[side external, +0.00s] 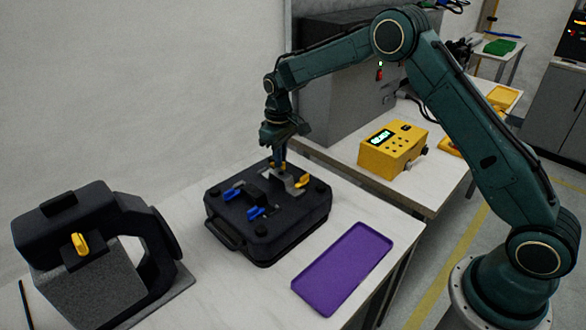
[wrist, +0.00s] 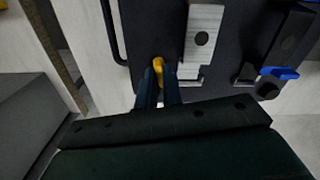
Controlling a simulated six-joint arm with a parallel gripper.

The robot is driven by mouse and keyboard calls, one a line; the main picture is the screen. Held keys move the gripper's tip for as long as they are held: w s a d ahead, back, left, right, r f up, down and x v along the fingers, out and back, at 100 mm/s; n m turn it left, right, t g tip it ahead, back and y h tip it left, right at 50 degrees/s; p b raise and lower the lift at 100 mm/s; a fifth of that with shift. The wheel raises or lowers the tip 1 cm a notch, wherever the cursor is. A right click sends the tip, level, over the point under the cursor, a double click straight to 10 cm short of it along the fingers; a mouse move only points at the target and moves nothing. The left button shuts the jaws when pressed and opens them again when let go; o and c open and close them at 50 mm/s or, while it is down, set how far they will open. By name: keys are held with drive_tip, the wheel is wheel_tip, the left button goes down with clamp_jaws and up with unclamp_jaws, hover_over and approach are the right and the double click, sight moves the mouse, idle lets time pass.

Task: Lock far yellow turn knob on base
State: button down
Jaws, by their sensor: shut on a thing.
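The base is a black case (side external: 255,237) on the white table, with a grey metal block (side external: 277,182) on top. My gripper (side external: 283,160) points down at the case's far edge and is shut on the far yellow turn knob (side external: 283,167). In the wrist view the yellow knob (wrist: 157,68) shows between the two dark fingertips (wrist: 158,80), beside the metal block (wrist: 203,40). The fingers hide part of it. The other yellow knob (side external: 302,181) stands on the near side of the block, apart from my gripper.
Two blue knobs (side external: 232,193) (side external: 256,212) sit on the case top. A purple tray (side external: 343,267) lies to the right. A black clamp-shaped fixture (side external: 75,235) with a yellow knob (side external: 79,244) stands at the left. A yellow box (side external: 392,150) sits on the table behind.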

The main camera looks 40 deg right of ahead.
drive_tip(key=n, duration=0.4)
drive_tip(key=shift+n, duration=0.3)
drive_tip(key=n, duration=0.3)
drive_tip(key=shift+n, duration=0.3)
drive_tip(key=n, duration=0.3)
drive_tip(key=shift+n, duration=2.1)
drive_tip(key=c, duration=1.5)
unclamp_jaws()
drive_tip(key=shift+c, duration=0.2)
drive_tip(key=shift+r, duration=0.2)
